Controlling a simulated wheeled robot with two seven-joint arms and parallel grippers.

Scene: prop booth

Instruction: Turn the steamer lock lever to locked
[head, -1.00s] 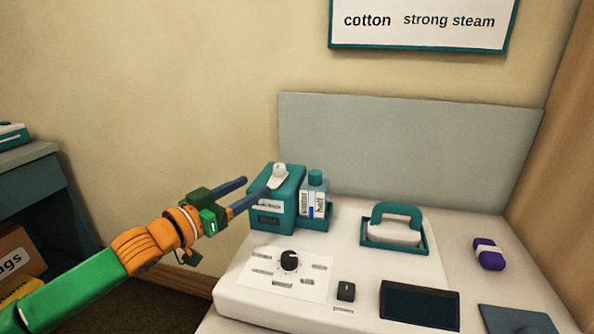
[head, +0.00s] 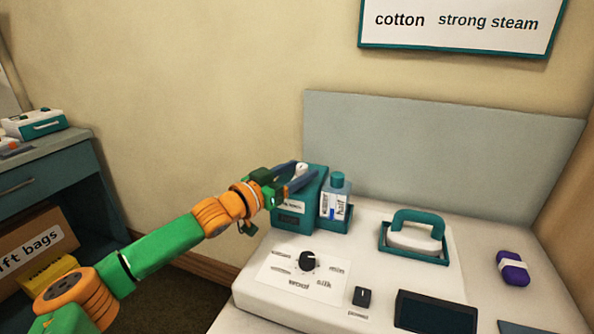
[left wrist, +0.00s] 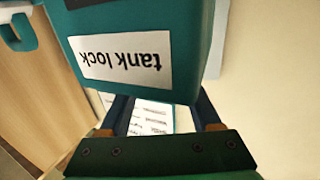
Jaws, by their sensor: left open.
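The steamer tank is a teal box (head: 316,192) at the back left of the white bench, with a white lock lever (head: 301,169) on top. My left gripper (head: 303,173) is open at the top of the box, its blue fingers on either side of the lever; I cannot tell whether they touch it. In the left wrist view the teal box (left wrist: 190,35) fills the upper middle, with an upside-down "tank lock" label (left wrist: 120,58). The left gripper's fingers (left wrist: 160,108) are apart there; the lever is not visible. My right gripper is not in view.
A labelled bottle (head: 336,200) stands right beside the box. A black dial (head: 307,261), a black switch (head: 362,297), a teal-handled iron (head: 417,232) and a purple block (head: 512,268) are on the bench. A grey panel (head: 440,150) rises behind. A sign reads "cotton strong steam" (head: 455,20).

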